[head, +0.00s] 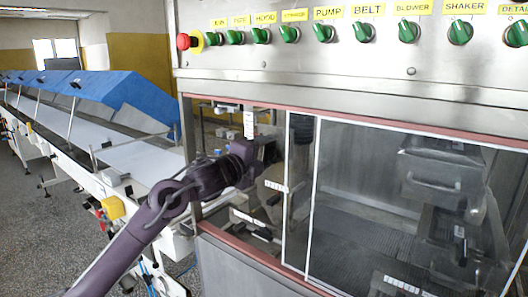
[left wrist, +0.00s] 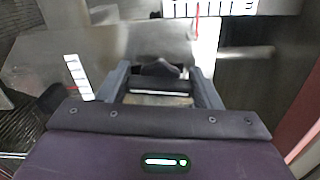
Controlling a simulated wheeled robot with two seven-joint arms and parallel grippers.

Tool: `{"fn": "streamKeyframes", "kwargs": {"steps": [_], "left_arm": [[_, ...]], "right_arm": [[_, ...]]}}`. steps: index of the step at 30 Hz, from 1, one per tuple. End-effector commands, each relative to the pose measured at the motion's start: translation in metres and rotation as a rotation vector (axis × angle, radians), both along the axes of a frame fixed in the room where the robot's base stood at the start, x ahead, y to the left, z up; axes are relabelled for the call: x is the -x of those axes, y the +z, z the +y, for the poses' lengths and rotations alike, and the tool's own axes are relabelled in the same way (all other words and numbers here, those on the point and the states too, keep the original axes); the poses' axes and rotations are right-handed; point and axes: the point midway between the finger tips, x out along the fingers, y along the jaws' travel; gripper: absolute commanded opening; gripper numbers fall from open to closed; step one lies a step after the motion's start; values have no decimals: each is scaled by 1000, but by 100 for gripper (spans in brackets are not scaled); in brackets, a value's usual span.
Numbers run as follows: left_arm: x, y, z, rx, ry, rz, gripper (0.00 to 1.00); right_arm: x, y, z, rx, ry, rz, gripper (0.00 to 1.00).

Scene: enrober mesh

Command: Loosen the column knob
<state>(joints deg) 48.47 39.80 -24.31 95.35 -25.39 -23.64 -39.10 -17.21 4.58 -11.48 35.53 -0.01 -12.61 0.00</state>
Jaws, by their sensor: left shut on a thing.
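My left gripper (head: 270,150) reaches from the left through the open part of the machine's front window. In the left wrist view its two fingers (left wrist: 160,82) stand on either side of a dark knob (left wrist: 162,70) and are shut on it. The knob sits in front of a grey metal plate. In the head view the gripper and wrist hide the knob. My right gripper is in neither view.
A white scale (left wrist: 210,8) with a red pointer lies just beyond the knob; a second white scale (left wrist: 78,77) is to its left. A sliding glass pane (head: 390,200) stands right of my arm. Green control knobs (head: 362,32) line the panel above. A conveyor (head: 135,158) runs at left.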

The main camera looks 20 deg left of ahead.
Motion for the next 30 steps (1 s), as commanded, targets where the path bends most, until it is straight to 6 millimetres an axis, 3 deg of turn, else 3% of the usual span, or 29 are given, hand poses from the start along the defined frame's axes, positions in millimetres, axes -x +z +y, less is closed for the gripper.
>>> {"fn": "streamKeyframes", "kwargs": {"steps": [9, 27, 28, 30], "left_arm": [[0, -1, 0, 133, 1, 49, 35], [0, -2, 1, 164, 1, 61, 35], [0, -2, 1, 163, 1, 61, 62], [0, -2, 0, 163, 1, 60, 71]], "right_arm": [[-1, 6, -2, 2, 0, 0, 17], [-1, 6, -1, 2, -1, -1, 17], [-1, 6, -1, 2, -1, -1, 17], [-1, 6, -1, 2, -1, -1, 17]]}}
